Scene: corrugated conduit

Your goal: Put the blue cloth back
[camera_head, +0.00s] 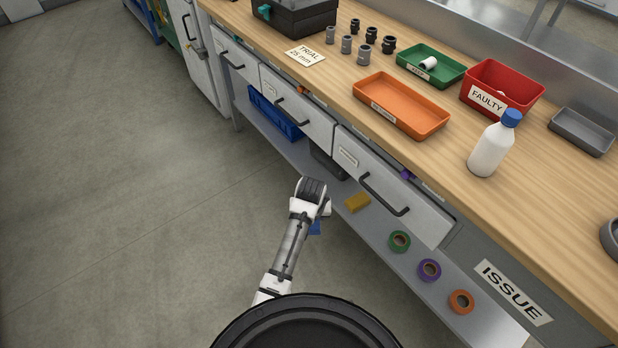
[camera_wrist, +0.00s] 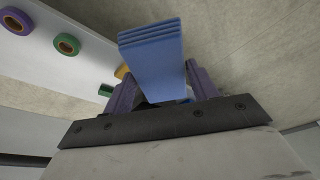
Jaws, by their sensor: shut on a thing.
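The blue cloth (camera_wrist: 153,62) is folded in several layers and sits between the purple fingers of my gripper (camera_wrist: 155,88) in the wrist view. My gripper is shut on it. In the head view only a small blue corner of the cloth (camera_head: 315,227) shows below my wrist, and my arm hides the rest. My gripper is low in front of the bench, beside the lower shelf (camera_head: 370,222).
Drawers with handles (camera_head: 385,196) are above. The floor at left (camera_head: 120,200) is clear.

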